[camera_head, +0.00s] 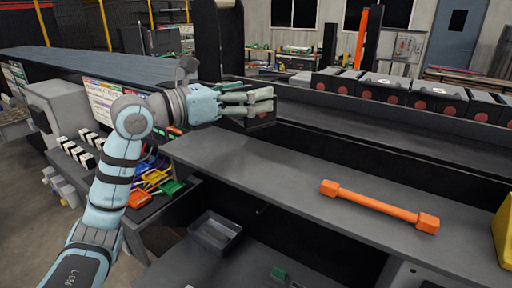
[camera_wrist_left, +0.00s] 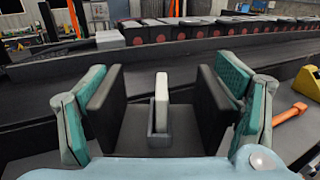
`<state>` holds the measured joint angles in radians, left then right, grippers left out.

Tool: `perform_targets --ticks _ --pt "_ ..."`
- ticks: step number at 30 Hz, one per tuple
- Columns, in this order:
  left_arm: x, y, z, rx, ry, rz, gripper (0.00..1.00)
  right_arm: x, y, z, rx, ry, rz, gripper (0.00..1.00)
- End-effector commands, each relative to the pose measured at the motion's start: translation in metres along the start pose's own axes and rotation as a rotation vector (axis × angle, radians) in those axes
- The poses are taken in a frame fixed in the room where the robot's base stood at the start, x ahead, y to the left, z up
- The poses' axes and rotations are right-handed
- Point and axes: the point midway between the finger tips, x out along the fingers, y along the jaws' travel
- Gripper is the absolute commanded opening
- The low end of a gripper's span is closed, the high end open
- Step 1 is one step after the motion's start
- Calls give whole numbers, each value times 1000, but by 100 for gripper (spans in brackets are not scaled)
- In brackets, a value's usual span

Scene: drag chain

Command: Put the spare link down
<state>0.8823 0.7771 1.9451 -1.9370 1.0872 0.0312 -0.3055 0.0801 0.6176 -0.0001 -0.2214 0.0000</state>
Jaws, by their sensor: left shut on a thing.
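My left gripper (camera_head: 266,101) reaches in from the left above the far end of the grey bench shelf (camera_head: 300,175). It is shut on the spare link (camera_head: 262,119), a dark block with a reddish round mark. In the left wrist view the link (camera_wrist_left: 137,130) sits between the two dark finger pads, with a pale upright bar on its middle. The fingers hide part of the link in the head view. I cannot tell whether its underside touches anything. My right gripper is in neither view.
An orange bar with blocky ends (camera_head: 380,206) lies on the shelf. A row of dark chain links with red discs (camera_head: 392,98) runs along the back. Coloured tools (camera_head: 158,182), a grey tray (camera_head: 215,232) and a yellow object (camera_head: 506,232) stand around. The shelf's middle is clear.

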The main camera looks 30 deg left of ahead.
Motion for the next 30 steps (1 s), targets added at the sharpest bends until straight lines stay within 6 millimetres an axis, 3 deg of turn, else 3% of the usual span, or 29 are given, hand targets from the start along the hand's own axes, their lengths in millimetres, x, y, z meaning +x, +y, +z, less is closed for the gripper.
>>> perform_targets --ticks 1,3,12,15,24,25,28,30 --pt "0 0 -26 -1 8 1 54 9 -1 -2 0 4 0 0" --pt "1 0 -47 -2 5 -1 54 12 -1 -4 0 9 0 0" --pt "1 -1 -100 -2 1 -3 54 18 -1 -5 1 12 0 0" --pt "1 -1 -109 0 -2 -3 54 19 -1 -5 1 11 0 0" --pt "2 -1 -111 0 -2 -3 54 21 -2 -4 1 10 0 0" --pt "2 -1 -111 0 -2 -3 86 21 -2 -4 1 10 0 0" --pt "2 -1 -110 0 -2 -3 100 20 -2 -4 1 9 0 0" --pt "2 -1 -110 0 -2 -3 100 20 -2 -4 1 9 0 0"
